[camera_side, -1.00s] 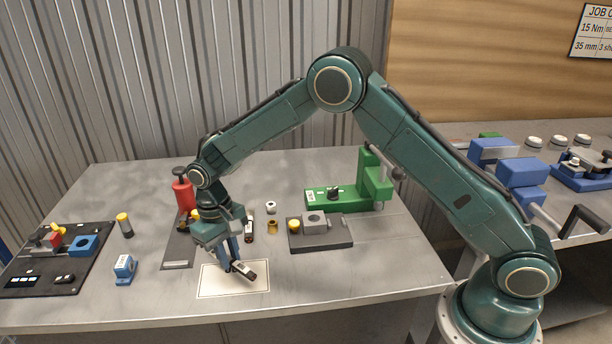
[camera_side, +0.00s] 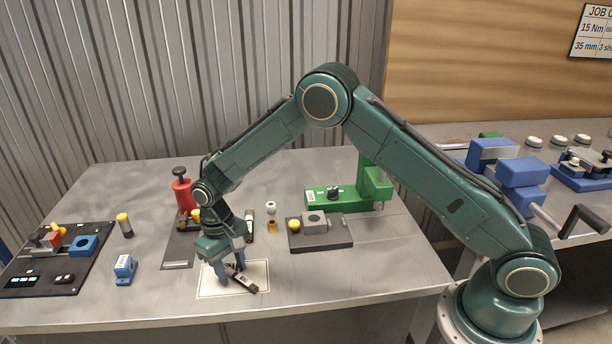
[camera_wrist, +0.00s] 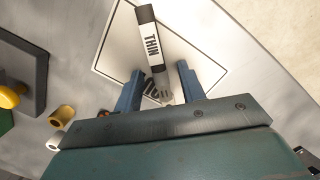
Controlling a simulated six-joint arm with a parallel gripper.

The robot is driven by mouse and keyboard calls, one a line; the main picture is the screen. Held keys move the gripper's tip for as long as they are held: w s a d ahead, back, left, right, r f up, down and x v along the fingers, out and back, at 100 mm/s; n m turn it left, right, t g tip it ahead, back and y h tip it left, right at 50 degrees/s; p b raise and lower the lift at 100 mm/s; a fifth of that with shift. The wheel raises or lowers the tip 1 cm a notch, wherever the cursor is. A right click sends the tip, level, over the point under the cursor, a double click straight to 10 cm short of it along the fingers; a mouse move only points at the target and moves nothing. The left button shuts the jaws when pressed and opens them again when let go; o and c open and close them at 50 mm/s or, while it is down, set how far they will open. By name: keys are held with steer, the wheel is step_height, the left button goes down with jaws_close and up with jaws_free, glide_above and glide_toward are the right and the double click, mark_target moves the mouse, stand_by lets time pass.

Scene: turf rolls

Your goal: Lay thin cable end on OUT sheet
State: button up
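The thin cable end (camera_wrist: 150,45), a grey piece with black bands and a white THIN label, lies on the white black-bordered sheet (camera_wrist: 112,62). Dark lettering on the sheet is partly hidden. In the side view the cable end (camera_side: 243,282) lies slanted across the sheet (camera_side: 258,268), around its middle. My gripper (camera_wrist: 159,72) is open, with its blue fingers apart on either side of the cable's near end and a gap at each side. The side view shows my gripper (camera_side: 230,280) low over the sheet.
A small blue block (camera_side: 124,268) stands left of the sheet. A dark fixture plate (camera_side: 338,240) and a brass ring (camera_side: 272,228) are behind it to the right. A red-bodied tool (camera_side: 182,194) stands behind. The table front right is clear.

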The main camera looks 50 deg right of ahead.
mark_target(227, 268)
steer(key=shift+r, duration=0.1)
step_height(227, 268, up, 12)
steer(key=w, duration=0.1)
steer(key=shift+w, duration=0.3)
stand_by(0.6)
stand_by(0.4)
